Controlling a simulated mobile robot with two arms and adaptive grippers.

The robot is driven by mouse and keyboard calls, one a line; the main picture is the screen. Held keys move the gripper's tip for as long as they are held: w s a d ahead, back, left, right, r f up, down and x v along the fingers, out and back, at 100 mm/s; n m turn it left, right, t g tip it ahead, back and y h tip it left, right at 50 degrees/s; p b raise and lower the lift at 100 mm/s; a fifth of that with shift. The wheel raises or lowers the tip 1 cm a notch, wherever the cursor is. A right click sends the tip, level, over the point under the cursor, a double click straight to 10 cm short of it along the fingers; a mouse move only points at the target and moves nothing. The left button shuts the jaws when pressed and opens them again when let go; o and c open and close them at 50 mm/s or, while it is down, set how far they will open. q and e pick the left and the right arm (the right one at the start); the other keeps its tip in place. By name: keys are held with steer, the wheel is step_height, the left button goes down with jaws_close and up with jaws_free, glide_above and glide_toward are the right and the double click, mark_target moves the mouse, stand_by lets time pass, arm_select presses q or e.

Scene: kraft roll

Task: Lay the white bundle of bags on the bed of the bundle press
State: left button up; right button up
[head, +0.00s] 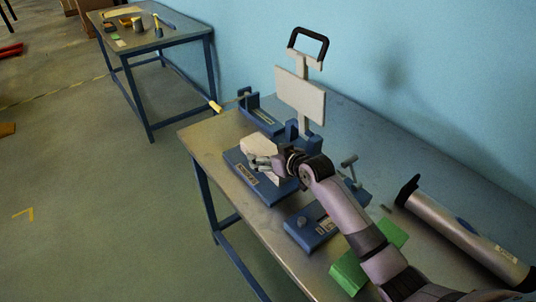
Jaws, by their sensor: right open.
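The bundle press (266,190) stands on the near metal-topped table, with a blue labelled base. A pale plate (302,97) with a black handle is raised at its back. The white bundle of bags (258,146) is over the press's blue base and looks as if it lies on it; its right side is partly hidden by my right gripper. My right gripper (264,163) is open at the bundle's near right side; whether its fingers touch the bundle cannot be told. My left gripper is out of view.
A blue fixture with a yellow-tipped lever (216,106) stands behind the press. Another blue device (312,229), a green block (347,273) and a grey cylinder (465,238) are on the right. A second table (178,37) with small items stands far left.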

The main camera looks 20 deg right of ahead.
steer(key=p+v, duration=0.9)
steer(key=v, duration=0.1)
steer(key=shift+s+r+p, duration=0.2)
steer(key=shift+r+p, duration=0.1)
steer(key=shift+p, duration=0.1)
steer(key=shift+s+d+r+p, duration=0.2)
steer(key=shift+s+p, duration=0.2)
steer(key=shift+s, duration=0.25)
steer(key=shift+f, duration=0.1)
